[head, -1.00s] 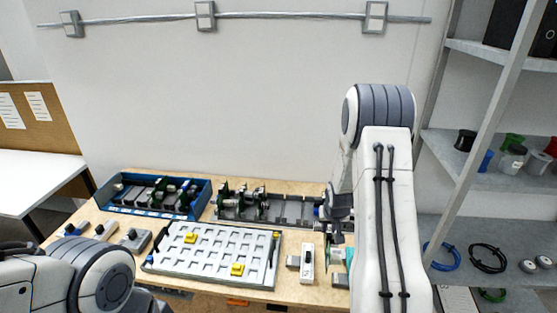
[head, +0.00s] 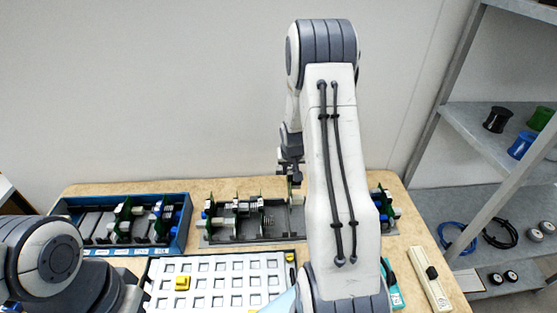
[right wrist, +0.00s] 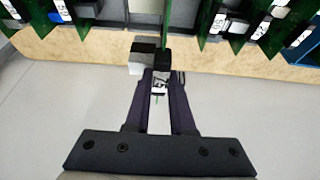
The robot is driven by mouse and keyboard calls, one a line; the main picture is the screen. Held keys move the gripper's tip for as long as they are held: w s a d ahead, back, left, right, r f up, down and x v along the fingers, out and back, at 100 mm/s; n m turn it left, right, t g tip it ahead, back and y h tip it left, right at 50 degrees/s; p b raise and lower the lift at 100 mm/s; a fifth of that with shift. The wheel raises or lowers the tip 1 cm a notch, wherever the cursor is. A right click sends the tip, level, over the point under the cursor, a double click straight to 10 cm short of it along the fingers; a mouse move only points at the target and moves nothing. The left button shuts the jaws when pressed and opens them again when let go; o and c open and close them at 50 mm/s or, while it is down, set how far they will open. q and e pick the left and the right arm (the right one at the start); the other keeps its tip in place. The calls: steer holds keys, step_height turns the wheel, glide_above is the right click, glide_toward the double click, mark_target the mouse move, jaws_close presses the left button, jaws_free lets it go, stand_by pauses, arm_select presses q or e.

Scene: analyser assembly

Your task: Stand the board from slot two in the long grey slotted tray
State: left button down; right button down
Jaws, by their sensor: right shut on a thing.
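My right gripper (head: 290,165) is shut on a green board (head: 291,186) and holds it upright at the back of the long grey slotted tray (head: 275,228). In the right wrist view the fingers (right wrist: 160,90) close around the board's white-labelled part. The board is seen nearly edge-on, and I cannot tell whether its lower edge touches the tray. Several boards (head: 238,208) stand in the tray's left part; one (head: 385,205) stands at its right end. My right arm hides the stretch between. My left gripper is out of view; only its arm shows.
A blue bin (head: 182,235) with labelled slots stands left of the grey tray, boards mostly in its right part. A white plate with square pockets (head: 225,292) lies in front, with a yellow block (head: 182,283) on it. A shelf (head: 470,115) rises at right.

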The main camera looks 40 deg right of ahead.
steer(key=shift+w, duration=0.15)
steer(key=shift+w+f+b, duration=0.1)
steer(key=shift+f+b, duration=0.65)
steer(key=shift+f, duration=0.1)
step_height(320, 180, down, 3)
steer(key=b, duration=0.3)
steer(key=shift+f+b, duration=2.1)
steer(key=shift+b, duration=0.05)
steer(key=shift+s+a, duration=0.1)
steer(key=shift+s, duration=0.15)
steer(key=shift+f+b, duration=0.2)
steer(key=shift+b, duration=0.2)
steer(key=shift+f+b, duration=0.75)
steer(key=shift+b, duration=0.05)
